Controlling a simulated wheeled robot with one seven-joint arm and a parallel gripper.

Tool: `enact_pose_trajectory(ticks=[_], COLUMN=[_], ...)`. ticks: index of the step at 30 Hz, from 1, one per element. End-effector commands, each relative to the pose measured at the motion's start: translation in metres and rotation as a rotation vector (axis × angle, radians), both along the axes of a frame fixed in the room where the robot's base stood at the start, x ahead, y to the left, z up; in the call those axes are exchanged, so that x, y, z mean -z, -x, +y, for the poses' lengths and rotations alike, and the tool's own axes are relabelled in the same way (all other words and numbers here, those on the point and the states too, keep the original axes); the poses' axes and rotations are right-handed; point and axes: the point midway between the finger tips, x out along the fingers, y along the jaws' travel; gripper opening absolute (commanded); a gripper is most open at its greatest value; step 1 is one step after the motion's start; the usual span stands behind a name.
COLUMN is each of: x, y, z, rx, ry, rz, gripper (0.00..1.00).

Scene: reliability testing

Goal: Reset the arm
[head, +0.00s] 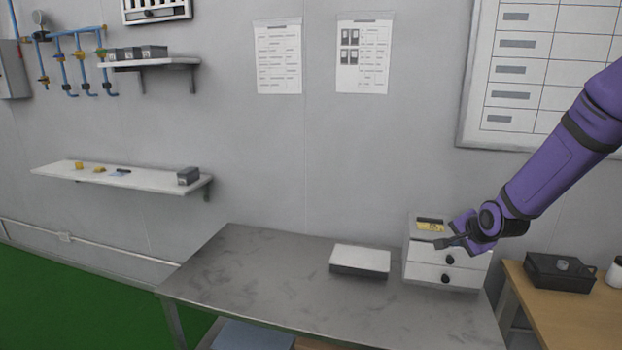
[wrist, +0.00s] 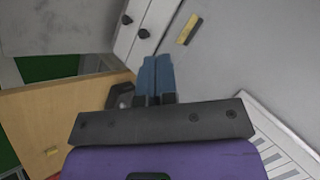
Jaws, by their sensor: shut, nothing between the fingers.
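My purple arm reaches in from the right in the head view. My gripper (head: 441,243) is in front of the upper part of a small white two-drawer cabinet (head: 421,274) with dark round knobs. I cannot tell whether it touches the cabinet. In the wrist view my gripper (wrist: 155,62) has its two blue-grey fingers together, with nothing between them. The cabinet (wrist: 157,17) shows beyond the fingertips there.
The cabinet and a white-topped box (head: 360,260) stand on a grey metal table (head: 250,275). A wooden table (head: 532,291) at the right holds a black case (head: 560,272). Wall shelves (head: 120,176) are at the left. The table's left part is clear.

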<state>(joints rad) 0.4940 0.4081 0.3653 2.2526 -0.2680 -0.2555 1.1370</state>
Motion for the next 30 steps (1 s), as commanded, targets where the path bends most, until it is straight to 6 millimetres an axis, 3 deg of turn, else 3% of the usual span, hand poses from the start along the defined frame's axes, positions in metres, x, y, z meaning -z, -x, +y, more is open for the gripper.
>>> enact_pose_trajectory(ticks=[3,15,24,30], x=[-0.034,-0.127,-0.179,-0.203], y=[0.02,0.108,0.192,0.253], z=[0.008,0.03,0.047,0.057], rx=[-0.067,-0.273,-0.441,-0.567], ry=[0.116,0.421,0.566,0.626], rz=[0.028,0.139,0.207,0.237], gripper=[0.0,0.0,0.0,0.0])
